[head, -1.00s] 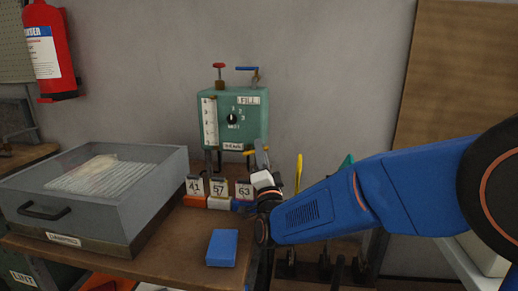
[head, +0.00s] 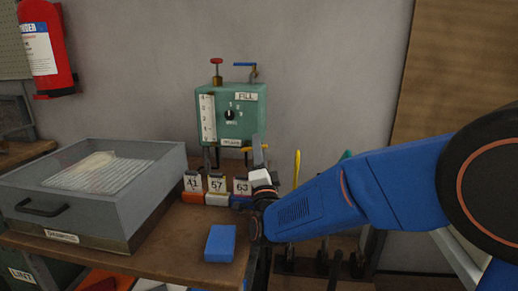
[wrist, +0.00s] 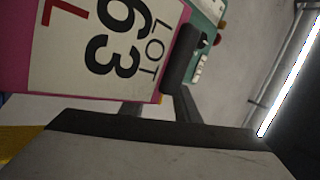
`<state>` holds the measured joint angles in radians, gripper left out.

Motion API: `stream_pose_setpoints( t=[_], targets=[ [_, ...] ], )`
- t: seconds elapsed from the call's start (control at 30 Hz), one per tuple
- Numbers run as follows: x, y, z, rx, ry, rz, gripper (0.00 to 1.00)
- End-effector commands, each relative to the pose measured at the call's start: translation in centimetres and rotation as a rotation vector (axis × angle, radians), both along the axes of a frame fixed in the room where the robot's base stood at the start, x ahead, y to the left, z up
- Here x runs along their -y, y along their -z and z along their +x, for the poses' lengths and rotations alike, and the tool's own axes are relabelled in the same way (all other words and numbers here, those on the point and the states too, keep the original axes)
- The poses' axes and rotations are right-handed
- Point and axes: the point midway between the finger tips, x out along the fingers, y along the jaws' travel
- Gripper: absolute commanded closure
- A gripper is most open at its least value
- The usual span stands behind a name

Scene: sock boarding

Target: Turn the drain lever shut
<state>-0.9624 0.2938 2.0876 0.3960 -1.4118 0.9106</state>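A green boiler-like box (head: 257,108) with a FILL label stands against the wall in the head view. A yellow lever (head: 246,149) sticks out under it, partly hidden by my gripper; I take it for the drain lever. My gripper (head: 261,150) is close to this lever, at its right and in front. I cannot tell whether they touch. In the wrist view, the pale gripper body fills the bottom and a LOT 63 card (wrist: 105,45) is very close. Part of the green box (wrist: 207,15) shows at the top. The finger gap is not clear.
A blue lever (head: 244,65) and a red knob (head: 216,61) sit atop the box. Number cards 41 (head: 193,182), 57 (head: 217,184) and 63 (head: 242,187) stand left of my gripper. A blue block (head: 220,243) and a grey drawer box (head: 160,200) are on the bench.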

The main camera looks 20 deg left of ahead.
Motion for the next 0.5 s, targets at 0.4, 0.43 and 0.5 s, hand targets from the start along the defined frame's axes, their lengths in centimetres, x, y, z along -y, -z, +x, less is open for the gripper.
stream_pose_setpoints(
  t=[0.4, 0.43, 0.5],
  targets=[
    [0.0, -2.8, -0.1, 0.002, -0.001, 0.003, 0.71],
    [0.0, -3.4, -0.1, 0.003, -0.001, 0.004, 0.71],
    [0.0, -4.7, 0.0, 0.003, -0.001, 0.004, 0.71]
  ],
)
